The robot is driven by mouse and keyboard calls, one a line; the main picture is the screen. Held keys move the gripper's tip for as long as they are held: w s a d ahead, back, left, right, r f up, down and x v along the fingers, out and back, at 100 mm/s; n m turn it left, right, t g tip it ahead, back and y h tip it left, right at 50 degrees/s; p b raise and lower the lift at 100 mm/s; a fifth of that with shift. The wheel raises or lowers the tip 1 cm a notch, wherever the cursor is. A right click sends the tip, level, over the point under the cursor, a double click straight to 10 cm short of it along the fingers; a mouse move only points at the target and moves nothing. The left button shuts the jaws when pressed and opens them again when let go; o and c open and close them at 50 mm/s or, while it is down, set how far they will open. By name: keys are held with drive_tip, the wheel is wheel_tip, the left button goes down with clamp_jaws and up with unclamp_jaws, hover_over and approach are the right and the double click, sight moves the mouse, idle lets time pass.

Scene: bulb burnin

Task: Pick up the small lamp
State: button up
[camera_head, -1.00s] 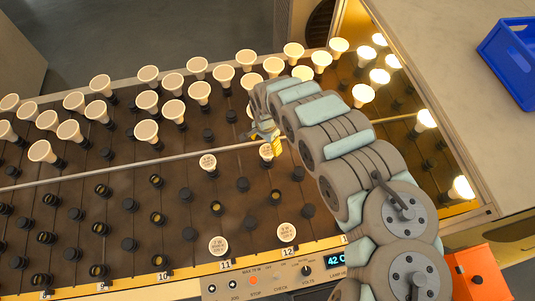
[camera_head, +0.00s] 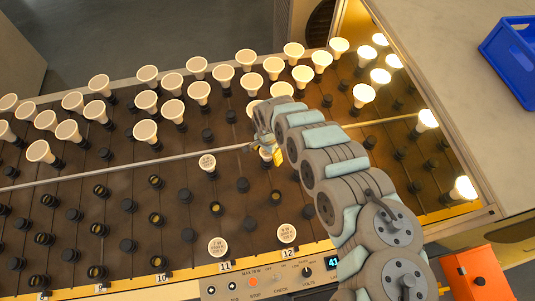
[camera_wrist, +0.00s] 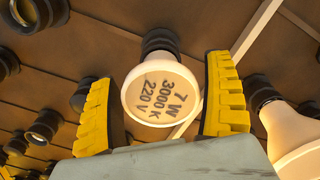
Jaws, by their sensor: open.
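A small lamp (camera_wrist: 160,95) with a round white face marked "7 W 3000 K 220 V" stands in a black socket in the wrist view. My gripper (camera_wrist: 168,95) is open, with one yellow finger on each side of the lamp. I cannot tell whether either finger touches it. Other lamps with printed faces stand nearby: one to the left (camera_head: 207,162) and two at the front edge, left (camera_head: 217,247) and right (camera_head: 287,233).
Larger white lamps (camera_head: 224,77) crowd the back of the board, and one large lamp (camera_wrist: 291,135) is close to my right finger. Lit lamps (camera_head: 363,94) stand at the right. Empty black sockets (camera_head: 188,236) fill the front. A blue crate (camera_head: 510,60) sits at the far right.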

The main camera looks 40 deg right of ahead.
drive_tip(key=shift+f, duration=0.5)
drive_tip(key=c, duration=1.4)
